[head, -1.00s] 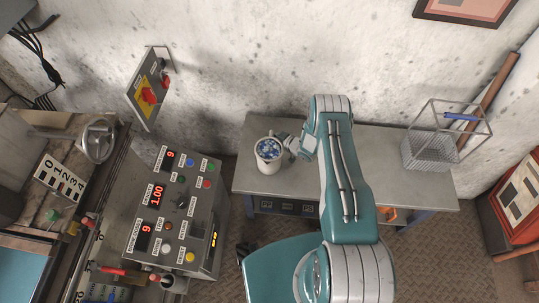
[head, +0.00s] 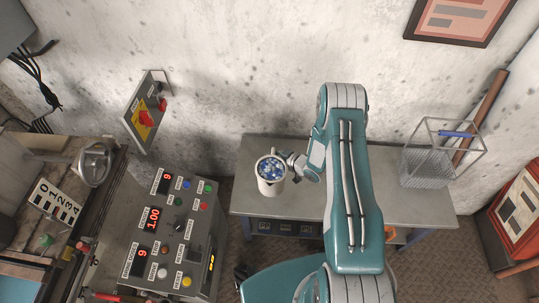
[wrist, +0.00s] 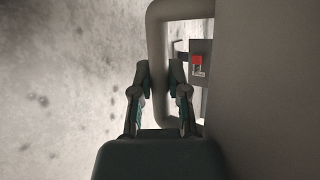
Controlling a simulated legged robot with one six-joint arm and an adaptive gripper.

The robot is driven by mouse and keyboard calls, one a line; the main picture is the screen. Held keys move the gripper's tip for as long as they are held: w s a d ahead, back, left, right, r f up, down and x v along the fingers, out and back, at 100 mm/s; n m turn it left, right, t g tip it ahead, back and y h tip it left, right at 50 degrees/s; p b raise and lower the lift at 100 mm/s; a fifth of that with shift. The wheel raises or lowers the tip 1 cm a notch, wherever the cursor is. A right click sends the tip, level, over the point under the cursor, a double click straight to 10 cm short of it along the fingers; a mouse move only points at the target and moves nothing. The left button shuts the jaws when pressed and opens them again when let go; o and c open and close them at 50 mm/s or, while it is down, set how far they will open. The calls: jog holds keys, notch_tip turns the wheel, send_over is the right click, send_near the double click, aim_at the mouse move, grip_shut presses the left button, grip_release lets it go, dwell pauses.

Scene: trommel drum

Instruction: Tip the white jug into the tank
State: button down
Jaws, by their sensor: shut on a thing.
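The white jug (head: 271,186) is upright over the left part of the grey bench, with blue and white pieces filling its open top. My gripper (head: 293,164) reaches it from the right, at its handle side. In the wrist view my fingers (wrist: 160,85) are shut on the jug's handle (wrist: 156,30), and the jug's grey-looking wall (wrist: 262,90) fills the right side. Whether the jug's base touches the bench is hard to tell. No tank can be picked out with certainty; a machine with a 0-to-4 scale plate (head: 55,201) stands at the left.
A control panel (head: 173,230) with red displays and buttons stands between machine and bench. A metal cup-like part (head: 94,164) sits on the machine. A wire basket (head: 428,168) stands on the bench's right. The bench middle (head: 395,205) is partly behind my arm.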

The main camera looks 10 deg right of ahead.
jog(key=s+d+r, duration=0.1)
jog(key=s+r, duration=0.7)
jog(key=r, duration=0.1)
jog(key=shift+s+r, duration=0.2)
jog(key=shift+r, duration=0.1)
dwell(0.4)
jog(key=shift+d, duration=0.1)
